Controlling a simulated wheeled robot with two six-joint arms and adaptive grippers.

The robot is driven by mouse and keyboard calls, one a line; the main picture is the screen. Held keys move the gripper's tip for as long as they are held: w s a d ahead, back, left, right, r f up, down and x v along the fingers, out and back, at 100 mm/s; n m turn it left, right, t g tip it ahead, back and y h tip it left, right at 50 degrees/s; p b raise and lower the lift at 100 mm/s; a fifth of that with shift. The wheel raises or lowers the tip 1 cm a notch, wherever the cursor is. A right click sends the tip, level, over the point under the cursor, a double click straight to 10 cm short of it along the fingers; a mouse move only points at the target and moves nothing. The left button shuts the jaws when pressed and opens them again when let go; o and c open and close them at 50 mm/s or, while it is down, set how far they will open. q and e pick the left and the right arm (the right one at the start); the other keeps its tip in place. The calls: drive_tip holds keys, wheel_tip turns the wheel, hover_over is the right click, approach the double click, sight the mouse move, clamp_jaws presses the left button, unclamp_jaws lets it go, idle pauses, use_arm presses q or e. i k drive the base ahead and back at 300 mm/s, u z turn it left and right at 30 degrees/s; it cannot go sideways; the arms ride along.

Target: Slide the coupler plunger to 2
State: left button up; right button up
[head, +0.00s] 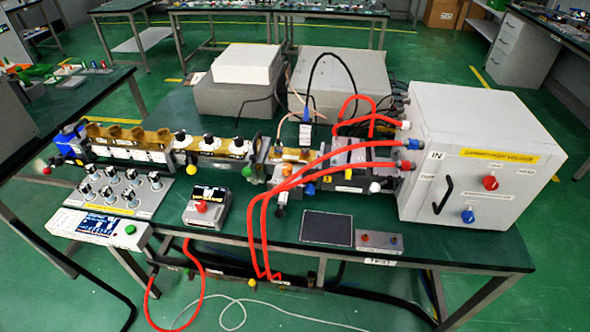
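A long waveguide assembly lies across the green bench, with a brass section (128,136) at the left and a grey section with black-and-white knobs (209,143) beside it. A blue part (70,138) caps its left end. A rod with a red ball (46,170) sticks out below that end. Coloured ball knobs, including a green one (247,171) and a white one (375,187), sit along the line's front. I cannot tell which part is the coupler plunger, and no scale reading is legible. Neither of my grippers shows in the head view.
A large white cabinet (455,185) stands at the right end, with red hoses (300,173) running from it. A knob panel (115,188), a small meter box (207,206) and a black pad (327,227) lie along the front. Two grey boxes (235,80) stand behind.

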sight(279, 213)
drive_tip(key=z, duration=0.05)
drive_tip(key=k, duration=1.1)
drive_tip(key=u, duration=1.05)
drive_tip(key=i, duration=1)
drive_tip(key=z, duration=0.2)
